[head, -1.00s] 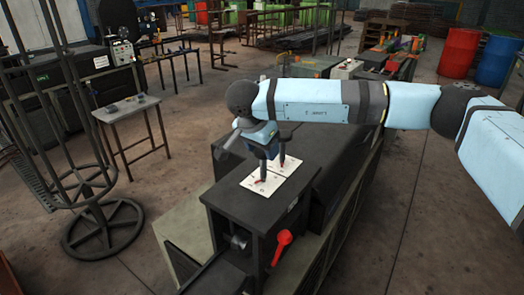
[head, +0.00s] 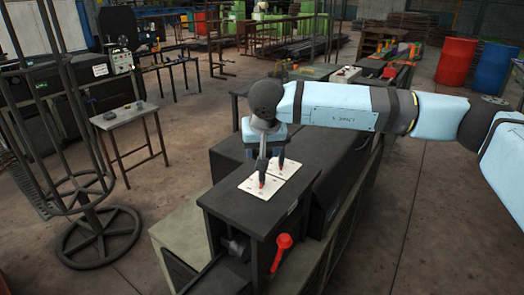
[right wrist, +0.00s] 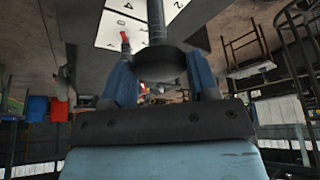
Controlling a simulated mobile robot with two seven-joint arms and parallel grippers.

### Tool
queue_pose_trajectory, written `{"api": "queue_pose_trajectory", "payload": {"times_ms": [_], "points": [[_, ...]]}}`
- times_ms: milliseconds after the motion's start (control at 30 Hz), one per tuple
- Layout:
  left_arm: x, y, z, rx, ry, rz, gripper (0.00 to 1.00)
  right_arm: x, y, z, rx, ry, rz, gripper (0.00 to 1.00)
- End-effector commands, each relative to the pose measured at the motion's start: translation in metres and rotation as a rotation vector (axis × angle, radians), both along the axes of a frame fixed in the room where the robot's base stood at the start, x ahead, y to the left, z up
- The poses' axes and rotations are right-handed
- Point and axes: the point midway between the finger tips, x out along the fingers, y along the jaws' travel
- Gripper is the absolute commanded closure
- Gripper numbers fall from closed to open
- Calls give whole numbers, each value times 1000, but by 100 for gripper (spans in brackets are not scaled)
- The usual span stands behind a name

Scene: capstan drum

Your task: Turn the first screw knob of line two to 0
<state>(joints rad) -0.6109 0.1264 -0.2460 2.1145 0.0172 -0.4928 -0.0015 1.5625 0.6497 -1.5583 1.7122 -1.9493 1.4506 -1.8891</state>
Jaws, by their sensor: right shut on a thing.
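Two white dial plates (head: 253,187) lie on top of a dark machine cabinet in the head view. A dark upright screw knob (head: 262,173) stands on the near plate, with a red pointer at its foot. A second screw knob (head: 281,160) stands behind it. My right gripper (head: 265,150) is shut on the near screw knob from above. In the right wrist view the knob's dark round head (right wrist: 160,66) sits between the blue fingers. The red pointer (right wrist: 125,38) shows beside the screw, close to printed digits too small to read surely. My left gripper is not in view.
A red lever (head: 282,243) sticks out from the machine's front. A round wire cage stand (head: 100,240) and a small table (head: 125,115) stand at left. Red (head: 456,58) and blue (head: 495,65) barrels stand at back right. The floor at right is clear.

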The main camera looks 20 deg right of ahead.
Motion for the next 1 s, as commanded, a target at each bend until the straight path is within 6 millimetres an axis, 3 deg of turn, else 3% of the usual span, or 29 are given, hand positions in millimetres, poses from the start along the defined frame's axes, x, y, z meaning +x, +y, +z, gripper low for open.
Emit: {"api": "queue_pose_trajectory", "payload": {"times_ms": [667, 700, 767, 800, 1000], "points": [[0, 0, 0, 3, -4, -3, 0, 0, 0, -1, 0, 2, 64, 69], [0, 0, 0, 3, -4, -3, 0, 0, 0, -1, 0, 2, 63, 39], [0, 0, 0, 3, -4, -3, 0, 0, 0, -1, 0, 2, 63, 25], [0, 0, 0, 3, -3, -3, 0, 0, 0, -1, 0, 2, 63, 20], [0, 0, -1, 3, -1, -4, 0, 0, 0, 0, 0, 1, 62, 20]]}}
